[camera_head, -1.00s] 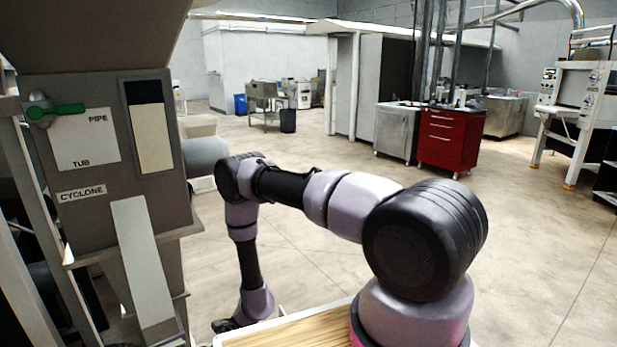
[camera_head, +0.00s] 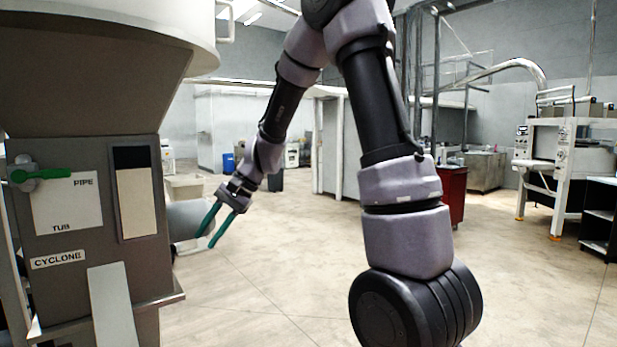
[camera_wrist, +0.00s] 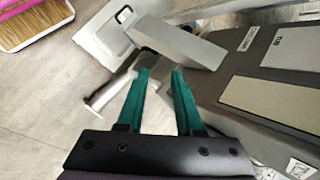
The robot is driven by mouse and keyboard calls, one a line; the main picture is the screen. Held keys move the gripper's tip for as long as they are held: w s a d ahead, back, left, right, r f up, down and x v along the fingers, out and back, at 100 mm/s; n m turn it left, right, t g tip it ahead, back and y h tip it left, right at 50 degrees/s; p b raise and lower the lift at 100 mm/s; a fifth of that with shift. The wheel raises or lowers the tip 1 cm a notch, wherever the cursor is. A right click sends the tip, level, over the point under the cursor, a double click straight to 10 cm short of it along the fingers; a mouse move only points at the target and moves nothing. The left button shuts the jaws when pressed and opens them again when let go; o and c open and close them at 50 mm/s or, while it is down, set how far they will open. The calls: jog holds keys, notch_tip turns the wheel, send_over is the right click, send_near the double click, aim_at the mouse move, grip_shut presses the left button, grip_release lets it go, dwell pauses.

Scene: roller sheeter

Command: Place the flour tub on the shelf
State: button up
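My gripper (camera_head: 217,222) is raised in front of the cyclone machine, with its two green fingers apart and nothing between them. It also shows in the wrist view (camera_wrist: 160,75), pointing down toward the foot of the machine. A pale, squarish piece with a small dark slot (camera_wrist: 108,32) lies beyond the fingertips near the floor. It may be the flour tub, but I cannot be sure. No tub is clearly in the head view. Which shelf is meant is unclear; a dark shelf unit (camera_head: 600,215) stands at the far right.
The cyclone cabinet (camera_head: 85,195), with a green lever (camera_head: 42,174) and PIPE and TUB labels, fills the left. A red cabinet (camera_head: 452,192) and a white-framed machine (camera_head: 562,165) stand farther back. The floor (camera_head: 270,285) between is mostly clear.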

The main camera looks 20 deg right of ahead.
jog(key=s+d+r+n+t+h, duration=0.2)
jog(key=s+d+r+t+h, duration=0.3)
jog(key=s+d+r, duration=1)
jog(key=s+d+t, duration=0.1)
jog(key=s+d, duration=0.1)
jog(key=s, duration=0.1)
jog(key=shift+s+d+r+t, duration=0.2)
jog(key=shift+s+r+t, duration=0.1)
jog(key=shift+r, duration=0.1)
